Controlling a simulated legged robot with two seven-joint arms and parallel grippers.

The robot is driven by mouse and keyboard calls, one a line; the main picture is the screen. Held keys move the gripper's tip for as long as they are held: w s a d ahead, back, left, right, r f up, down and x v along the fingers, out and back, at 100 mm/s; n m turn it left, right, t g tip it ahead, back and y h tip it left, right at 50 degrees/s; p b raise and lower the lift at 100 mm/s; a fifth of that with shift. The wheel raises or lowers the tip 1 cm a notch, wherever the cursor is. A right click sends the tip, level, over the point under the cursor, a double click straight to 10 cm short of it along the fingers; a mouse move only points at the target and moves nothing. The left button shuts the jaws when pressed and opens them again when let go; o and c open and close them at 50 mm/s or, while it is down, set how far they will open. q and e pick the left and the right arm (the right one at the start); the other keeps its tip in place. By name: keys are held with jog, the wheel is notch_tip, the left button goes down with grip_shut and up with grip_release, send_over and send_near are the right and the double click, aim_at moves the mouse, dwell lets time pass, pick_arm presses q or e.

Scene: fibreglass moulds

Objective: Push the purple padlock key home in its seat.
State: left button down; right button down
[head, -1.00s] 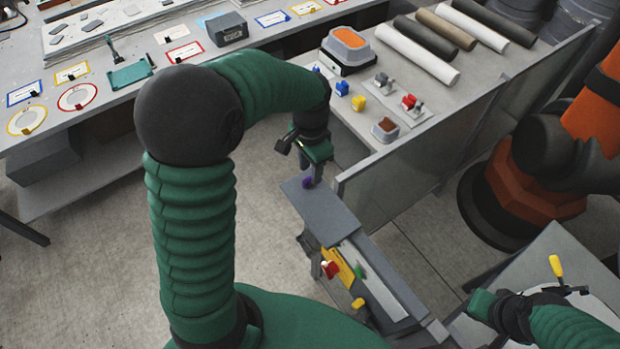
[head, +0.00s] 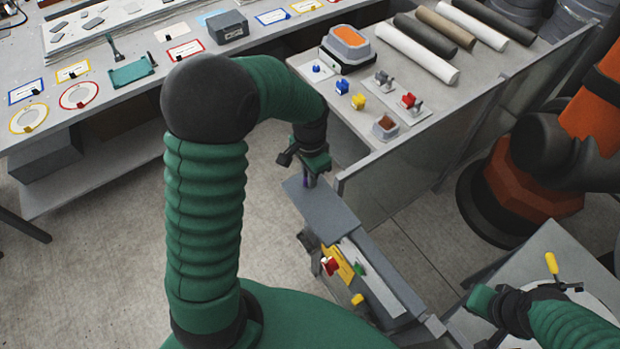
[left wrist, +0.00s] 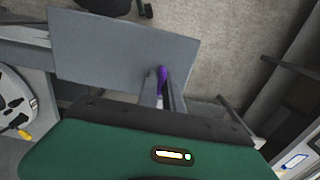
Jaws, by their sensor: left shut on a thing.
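The purple padlock key (head: 306,182) shows as a small purple strip at my left gripper's (head: 308,184) jaws, by the far end of a grey plate (head: 328,212) on the narrow stand. In the left wrist view the purple key (left wrist: 161,77) is upright between the two fingers of my left gripper (left wrist: 163,88), which is shut on it. The key's lower end and its seat are hidden or too small to tell. My right gripper (head: 481,299) is at the lower right, with its fingers unclear.
Nearer on the stand are a yellow plate (head: 338,262), a red part (head: 330,266) and a green part (head: 359,269). A grey partition (head: 420,150) stands close right of my left gripper. A yellow-handled lever (head: 551,262) stands near my right arm. Open floor lies left of the stand.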

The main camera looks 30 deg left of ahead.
dwell(0.3)
pick_arm(q)
jog(key=shift+a+r+b, duration=0.1)
jog(key=shift+r+b, duration=0.25)
jog(key=shift+r, duration=0.15)
notch_tip(320, 180, up, 2)
jog(key=shift+w+r+b, duration=0.1)
jog(key=shift+r+b, duration=0.05)
jog(key=shift+b, duration=0.45)
jog(key=s+d+r+b, duration=0.1)
jog(key=s+b, duration=0.3)
jog(key=s, duration=1.2)
jog(key=shift+d+r, duration=0.35)
jog(key=shift+d, duration=0.25)
